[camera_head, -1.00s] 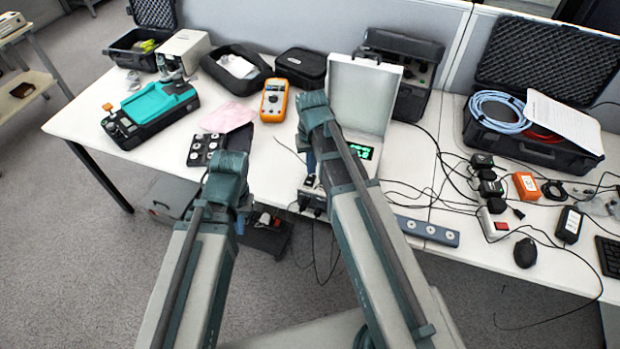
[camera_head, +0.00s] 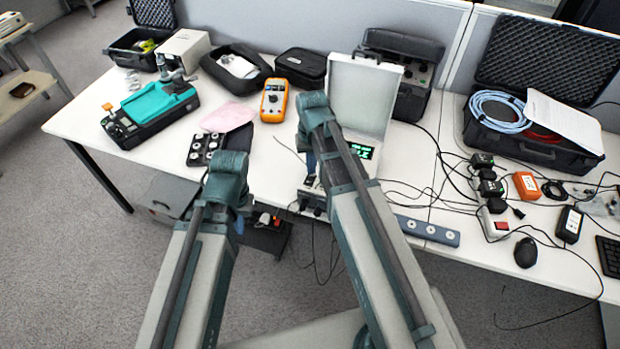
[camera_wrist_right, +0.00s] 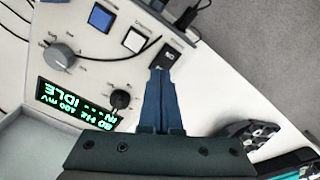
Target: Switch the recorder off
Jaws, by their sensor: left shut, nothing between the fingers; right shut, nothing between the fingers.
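An instrument in an open white case (camera_head: 359,95) stands at the table's front edge, its panel facing up. I cannot read a label that names it as the recorder. In the right wrist view its panel has a green display (camera_wrist_right: 72,104) with the word IDLE, a blue button (camera_wrist_right: 102,17), a white button (camera_wrist_right: 135,40), knobs and a black rocker switch (camera_wrist_right: 172,54). My right gripper (camera_wrist_right: 160,74) is shut and empty, its tips just beside that switch; I cannot tell if they touch. My left gripper (camera_head: 240,225) is shut, mostly hidden by its arm, low at the table's front edge.
An orange multimeter (camera_head: 274,100), a teal-topped device (camera_head: 158,101) and a pink cloth (camera_head: 226,117) lie to the left. Cables, adapters and a power strip (camera_head: 428,230) lie to the right. A black case (camera_head: 530,140) stands at the back right.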

